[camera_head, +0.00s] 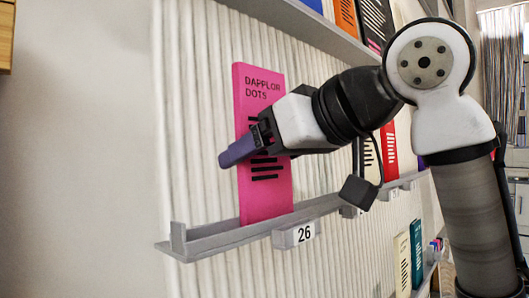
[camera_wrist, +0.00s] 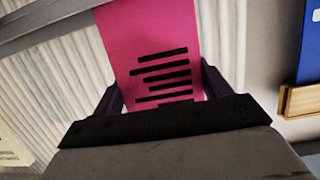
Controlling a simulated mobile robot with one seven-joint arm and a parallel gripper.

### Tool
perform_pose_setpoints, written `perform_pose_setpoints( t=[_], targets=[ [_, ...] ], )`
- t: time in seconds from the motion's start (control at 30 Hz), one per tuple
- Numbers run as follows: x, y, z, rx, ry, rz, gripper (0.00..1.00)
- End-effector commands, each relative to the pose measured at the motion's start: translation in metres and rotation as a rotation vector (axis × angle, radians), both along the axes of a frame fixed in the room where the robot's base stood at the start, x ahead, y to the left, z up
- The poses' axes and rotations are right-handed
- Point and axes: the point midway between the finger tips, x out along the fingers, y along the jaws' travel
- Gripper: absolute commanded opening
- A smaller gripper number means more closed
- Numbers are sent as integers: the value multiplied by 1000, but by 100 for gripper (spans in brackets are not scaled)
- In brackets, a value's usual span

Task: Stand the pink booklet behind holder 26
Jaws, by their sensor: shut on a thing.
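The pink booklet (camera_head: 262,190), marked "DAPPLOR DOTS", stands upright on the grey ledge against the ribbed wall panel. Its lower edge meets the ledge just behind and left of the tag of holder 26 (camera_head: 304,234); whether it rests on the ledge floor is hidden by the front lip. My gripper (camera_head: 242,148) is shut on the booklet around its middle. The wrist view also shows the booklet (camera_wrist: 150,45) between my two purple fingers, its printed bars facing the camera.
The grey ledge (camera_head: 205,244) runs along the panel, with an end stop at its left. Farther right on it stand a white booklet (camera_head: 370,160) and a red one (camera_head: 389,150). An upper shelf (camera_head: 300,22) holds several booklets. The ledge left of the pink booklet is free.

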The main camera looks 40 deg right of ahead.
Motion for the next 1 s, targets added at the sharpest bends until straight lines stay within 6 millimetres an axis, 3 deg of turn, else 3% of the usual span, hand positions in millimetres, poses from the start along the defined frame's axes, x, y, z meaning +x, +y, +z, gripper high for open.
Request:
perform_pose_setpoints(
  t=[0.03, 0.2, 0.53, 1.0],
  targets=[
    [0, 0, 0, 0, 0, 0, 81],
    [0, 0, 0, 0, 0, 0, 100],
    [-8, -1, 4, 0, 0, -1, 100],
    [-98, -7, 42, -1, -2, 0, 100]
  ],
)
